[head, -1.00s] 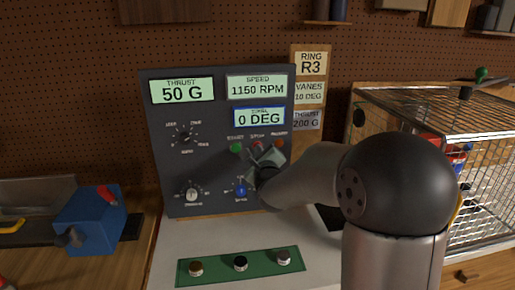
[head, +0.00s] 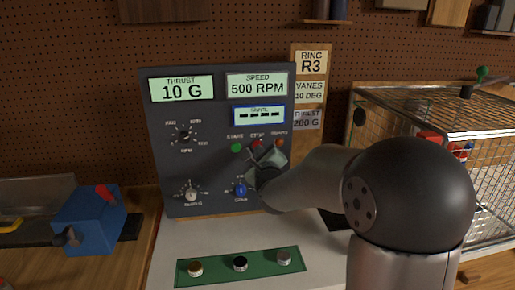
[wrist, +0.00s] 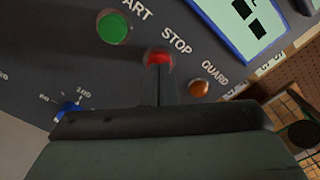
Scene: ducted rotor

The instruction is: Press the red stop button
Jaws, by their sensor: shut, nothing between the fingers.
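The red stop button (wrist: 158,57) sits on the dark control panel between the green start button (wrist: 112,28) and the orange guard light (wrist: 199,88). My gripper (wrist: 160,80) is shut and empty, its fingertips right at the red button in the wrist view. I cannot tell whether they touch it or how far it is pressed. In the head view my gripper (head: 260,158) mostly covers the button, with a bit of red showing above it. The speed display (head: 257,86) reads 500 RPM, the thrust display (head: 182,90) reads 10 G, and the swirl display (head: 259,115) shows dashes.
Several knobs, including a blue one (head: 240,188), are on the panel below and left of the buttons. A green tray (head: 212,271) with small round parts lies in front. A wire cage (head: 440,120) stands at right, and a blue vise (head: 92,220) at left.

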